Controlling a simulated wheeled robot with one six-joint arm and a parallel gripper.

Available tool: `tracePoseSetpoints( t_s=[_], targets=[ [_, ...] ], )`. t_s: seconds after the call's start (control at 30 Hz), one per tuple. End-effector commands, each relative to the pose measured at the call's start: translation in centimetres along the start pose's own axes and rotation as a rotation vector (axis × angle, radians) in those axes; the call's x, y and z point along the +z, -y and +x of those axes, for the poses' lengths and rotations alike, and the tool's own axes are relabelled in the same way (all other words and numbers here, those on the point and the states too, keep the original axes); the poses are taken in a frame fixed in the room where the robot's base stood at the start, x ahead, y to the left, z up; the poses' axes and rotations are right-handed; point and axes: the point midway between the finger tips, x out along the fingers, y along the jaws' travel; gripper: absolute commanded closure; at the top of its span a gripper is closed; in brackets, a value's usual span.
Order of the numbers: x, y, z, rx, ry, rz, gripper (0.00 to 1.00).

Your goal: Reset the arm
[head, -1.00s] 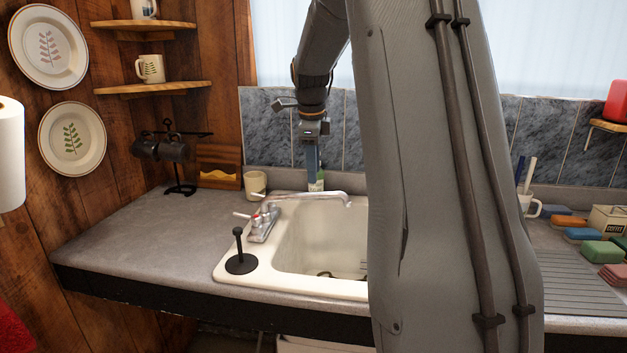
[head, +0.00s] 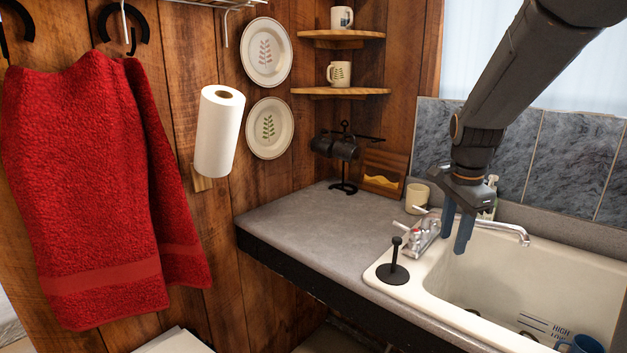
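My arm reaches in from the top right of the head view. My gripper (head: 454,244) points down over the left end of the white sink (head: 440,277), near the faucet (head: 423,238). Its two blue fingers stand apart with a gap between them, and nothing shows between them. A soap bottle (head: 491,196) is partly hidden behind the gripper.
A black upright holder (head: 393,268) stands on the sink's left rim. A cream cup (head: 417,194) and a black mug rack (head: 346,160) stand farther back. The grey counter (head: 310,225) left of the sink is mostly clear. A blue mug (head: 580,345) is in the sink. A red towel (head: 95,190) hangs at left.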

Motion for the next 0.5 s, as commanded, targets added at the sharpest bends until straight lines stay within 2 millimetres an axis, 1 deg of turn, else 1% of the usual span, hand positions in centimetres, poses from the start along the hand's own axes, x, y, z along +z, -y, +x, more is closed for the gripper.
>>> tracePoseSetpoints(
  t_s=[0.03,0.07,0.1,0.17,0.2,0.27,0.3,0.4,0.5],
  targets=[
    [2.2,-1.4,0.8,0.002,0.010,-0.130,0.65],
    [3.3,-2.2,1.3,0.001,0.015,-0.214,0.65],
    [4.9,-3.4,1.9,0.000,0.022,-0.327,0.65],
    [7.1,-5.2,2.8,-0.004,0.031,-0.495,0.65],
    [8.4,-6.5,3.4,-0.007,0.037,-0.606,0.65],
    [10.4,-8.4,4.2,-0.012,0.046,-0.769,0.65],
    [11.6,-9.7,4.7,-0.016,0.050,-0.871,0.65],
    [14.0,-12.8,5.7,-0.025,0.060,-1.095,0.65],
    [15.5,-15.0,6.3,-0.033,0.065,-1.258,0.65]
  ],
)
